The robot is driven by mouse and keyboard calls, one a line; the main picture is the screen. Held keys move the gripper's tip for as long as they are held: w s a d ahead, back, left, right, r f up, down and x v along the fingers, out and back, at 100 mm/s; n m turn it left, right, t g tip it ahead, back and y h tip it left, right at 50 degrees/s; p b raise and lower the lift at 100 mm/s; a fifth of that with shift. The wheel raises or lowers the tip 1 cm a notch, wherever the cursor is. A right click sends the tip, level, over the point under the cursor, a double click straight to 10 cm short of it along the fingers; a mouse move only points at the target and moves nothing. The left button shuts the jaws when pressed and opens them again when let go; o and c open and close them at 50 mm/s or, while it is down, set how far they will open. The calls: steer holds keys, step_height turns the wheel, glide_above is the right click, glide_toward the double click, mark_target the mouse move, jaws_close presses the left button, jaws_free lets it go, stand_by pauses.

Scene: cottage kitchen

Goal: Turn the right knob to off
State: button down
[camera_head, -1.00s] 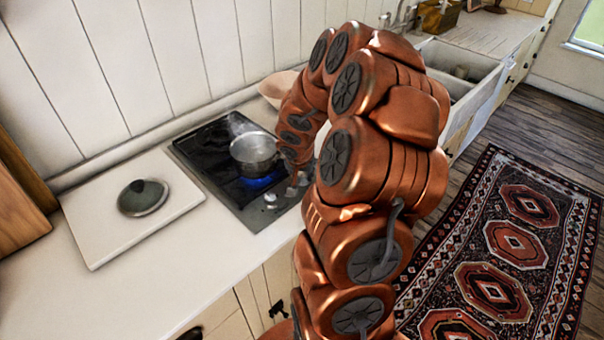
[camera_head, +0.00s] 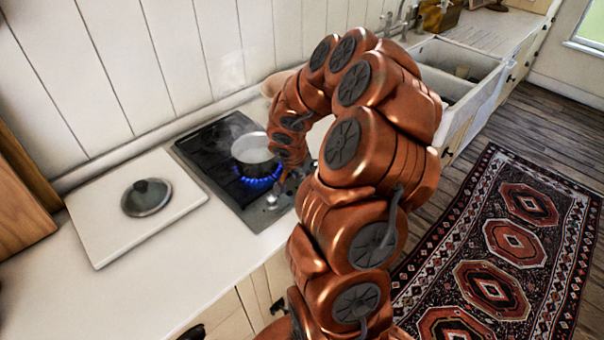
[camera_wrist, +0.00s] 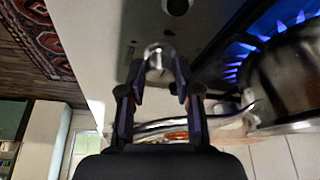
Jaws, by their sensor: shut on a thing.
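The black stove (camera_head: 203,153) is set into the white counter, with its knobs on the front panel. In the wrist view, the right knob (camera_wrist: 157,54) is a small shiny metal knob between the fingertips of my gripper (camera_wrist: 158,69), which is shut on it. The left knob (camera_wrist: 178,5) is partly cut off at the top of the wrist view and also shows in the head view (camera_head: 271,199). A metal pot (camera_head: 254,152) stands on a burner with a strong blue flame (camera_head: 259,181) under it. My arm hides the right knob in the head view.
A pot lid (camera_head: 146,197) lies on a white board (camera_head: 99,233) left of the stove. A pale bowl (camera_head: 275,83) stands behind my arm. The sink (camera_head: 452,78) is at the right. A patterned rug (camera_head: 510,242) covers the floor.

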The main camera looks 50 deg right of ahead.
steer(key=c, duration=0.8)
jaws_free()
steer(key=v, duration=1.2)
steer(key=shift+d+r, duration=0.1)
